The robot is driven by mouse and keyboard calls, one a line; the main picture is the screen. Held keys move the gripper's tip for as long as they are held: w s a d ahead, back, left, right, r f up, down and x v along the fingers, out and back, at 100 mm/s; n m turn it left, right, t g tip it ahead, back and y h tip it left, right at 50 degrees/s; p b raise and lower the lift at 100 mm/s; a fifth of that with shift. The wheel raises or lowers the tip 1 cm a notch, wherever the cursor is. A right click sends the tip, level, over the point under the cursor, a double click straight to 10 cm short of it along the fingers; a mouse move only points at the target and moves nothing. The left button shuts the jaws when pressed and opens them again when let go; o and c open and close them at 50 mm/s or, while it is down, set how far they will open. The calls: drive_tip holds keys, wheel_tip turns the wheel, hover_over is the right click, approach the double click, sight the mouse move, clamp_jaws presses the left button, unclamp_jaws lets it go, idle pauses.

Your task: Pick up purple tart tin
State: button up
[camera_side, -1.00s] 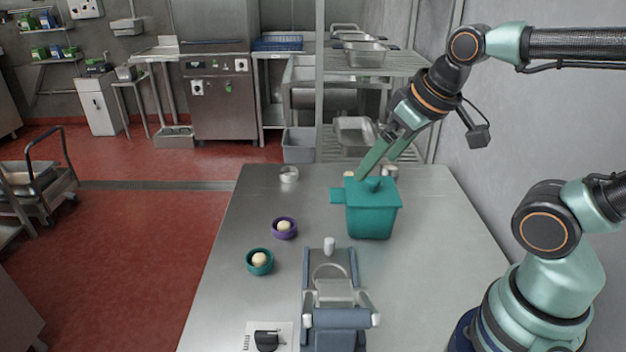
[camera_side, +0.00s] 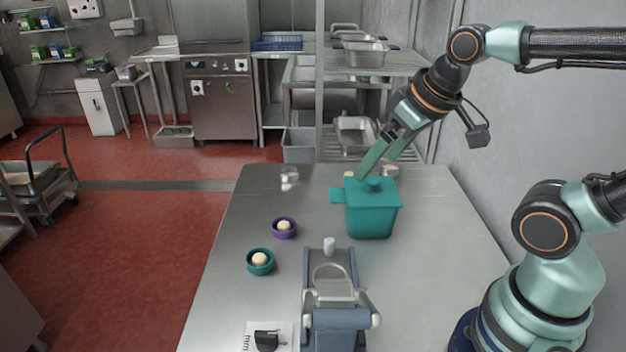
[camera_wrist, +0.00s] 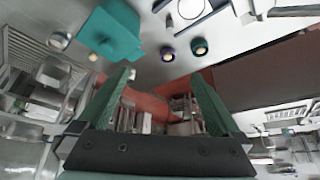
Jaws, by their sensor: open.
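The tin is well apart from my gripper.
A teal tin (camera_side: 260,262) with a pale ball sits in front of the purple one. A small metal cup (camera_side: 289,175) stands at the back left. A blue-grey device (camera_side: 333,298) and a dial (camera_side: 267,338) are at the front. The table's left side has free room.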

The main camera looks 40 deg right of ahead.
drive_tip(key=shift+w, duration=0.1)
idle(0.3)
drive_tip(key=n+g, duration=0.6)
drive_tip(key=n, duration=0.8)
hover_over(283, 223)
drive_tip(key=f, duration=1.9)
drive_tip(key=shift+s+d, duration=0.2)
drive_tip(key=shift+w+a+f, duration=0.1)
drive_tip(key=shift+f, duration=1.3)
drive_tip(key=shift+w+a+f, duration=0.1)
drive_tip(key=shift+f, duration=1.3)
drive_tip(key=c, duration=1.3)
drive_tip(key=shift+r, duration=0.15)
